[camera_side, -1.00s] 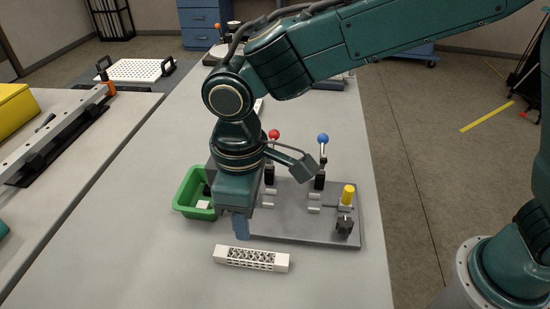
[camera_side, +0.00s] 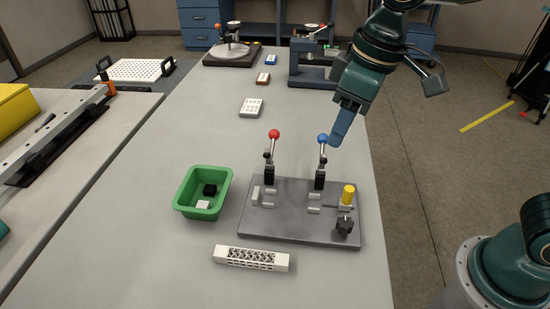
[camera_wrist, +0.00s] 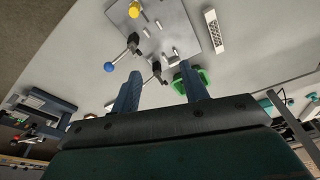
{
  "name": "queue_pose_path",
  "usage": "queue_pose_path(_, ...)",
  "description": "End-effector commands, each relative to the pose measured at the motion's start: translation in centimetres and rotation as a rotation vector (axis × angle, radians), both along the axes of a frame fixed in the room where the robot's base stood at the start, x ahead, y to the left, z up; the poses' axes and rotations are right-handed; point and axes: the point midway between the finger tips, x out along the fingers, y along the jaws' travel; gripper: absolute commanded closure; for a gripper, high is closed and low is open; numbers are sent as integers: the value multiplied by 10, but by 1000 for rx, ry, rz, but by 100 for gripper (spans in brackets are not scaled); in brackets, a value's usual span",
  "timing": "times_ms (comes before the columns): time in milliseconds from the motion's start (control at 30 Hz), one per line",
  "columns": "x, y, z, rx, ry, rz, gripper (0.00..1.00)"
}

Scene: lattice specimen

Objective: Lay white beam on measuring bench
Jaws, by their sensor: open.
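The white beam (camera_side: 251,259), a lattice bar with solid end blocks, lies flat on the grey table in front of the grey fixture plate. It also shows in the wrist view (camera_wrist: 215,32). The grey plate (camera_side: 290,226) carries a red-knobbed lever (camera_side: 274,134), a blue-knobbed lever (camera_side: 323,139), small light blocks and a yellow knob (camera_side: 348,193). My gripper (camera_side: 337,138) is at the blue knob in the side view, far from the beam; I cannot tell whether it touches the knob. In the wrist view its fingers (camera_wrist: 160,88) are apart with nothing held between them.
A green bin (camera_side: 180,208) with a black and a white piece stands left of the plate. A white button pad (camera_side: 251,108), a round-disc device (camera_side: 232,51) and a blue-grey machine (camera_side: 312,65) are farther back. The table's left side is clear.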

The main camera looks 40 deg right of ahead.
Motion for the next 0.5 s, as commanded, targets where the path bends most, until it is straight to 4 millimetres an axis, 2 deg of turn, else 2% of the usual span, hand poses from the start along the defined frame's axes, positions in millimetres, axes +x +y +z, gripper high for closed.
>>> queue_pose_path(33, -7, -15, 6, 9, -19, -33, 55)
queue_pose_path(200, -30, -55, 17, 30, -74, -126, 55)
queue_pose_path(500, -79, -112, 21, 55, -174, -289, 55)
